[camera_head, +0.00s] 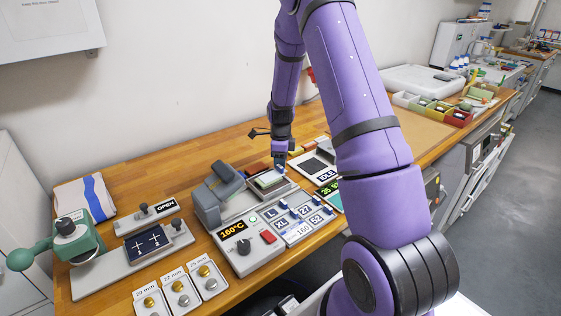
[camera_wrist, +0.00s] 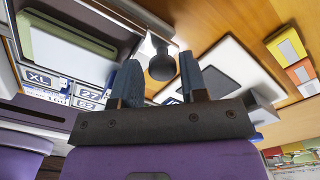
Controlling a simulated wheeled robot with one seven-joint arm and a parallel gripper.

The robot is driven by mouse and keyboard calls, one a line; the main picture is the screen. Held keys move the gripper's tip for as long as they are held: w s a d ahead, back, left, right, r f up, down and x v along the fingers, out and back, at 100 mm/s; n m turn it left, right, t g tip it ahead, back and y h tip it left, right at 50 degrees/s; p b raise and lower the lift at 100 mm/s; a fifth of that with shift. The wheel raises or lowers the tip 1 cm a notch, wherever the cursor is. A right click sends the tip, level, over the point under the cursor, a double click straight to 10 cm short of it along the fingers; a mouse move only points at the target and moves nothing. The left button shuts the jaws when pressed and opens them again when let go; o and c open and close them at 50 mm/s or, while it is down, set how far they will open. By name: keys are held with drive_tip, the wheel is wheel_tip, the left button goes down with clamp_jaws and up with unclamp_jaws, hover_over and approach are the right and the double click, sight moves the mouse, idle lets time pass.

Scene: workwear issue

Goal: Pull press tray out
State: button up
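The heat press (camera_head: 207,200) stands mid-bench, with a grey upper arm and a front panel reading 160°C. Its press tray (camera_head: 255,189) lies beside the upper arm and bears a pale, greenish flat piece (camera_head: 268,180). My gripper (camera_head: 281,170) is low over the tray's far right end. In the wrist view my gripper (camera_wrist: 159,72) is open, with two blue-grey fingers. A dark round knob (camera_wrist: 162,63) shows between the fingertips, with gaps on both sides. It appears to belong to the tray; its depth relative to the fingertips is unclear.
A green hand press (camera_head: 75,240) and several button dies (camera_head: 180,286) are at left. Coloured bins (camera_head: 440,108) stand farther right.

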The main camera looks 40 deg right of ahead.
wheel_tip(320, 180, up, 10)
drive_tip(key=shift+r, duration=0.25)
idle(0.5)
drive_tip(key=s+a+r+n+t, duration=0.1)
drive_tip(key=s+a+r+n, duration=0.5)
drive_tip(key=r, duration=0.3)
drive_tip(key=s+a+r+n+t, duration=0.2)
drive_tip(key=s+a+r+n, duration=0.45)
drive_tip(key=r, duration=0.35)
drive_tip(key=s+a+r+n+t, duration=0.1)
drive_tip(key=s+a+r+n, duration=0.1)
drive_tip(key=s+n, duration=0.5)
drive_tip(key=s+a+r+n+t, duration=0.1)
drive_tip(key=s+a+n, duration=0.4)
drive_tip(key=s, duration=0.7)
drive_tip(key=shift+a+r+n, duration=0.25)
drive_tip(key=shift+r+n, duration=0.55)
drive_tip(key=shift+n, duration=0.45)
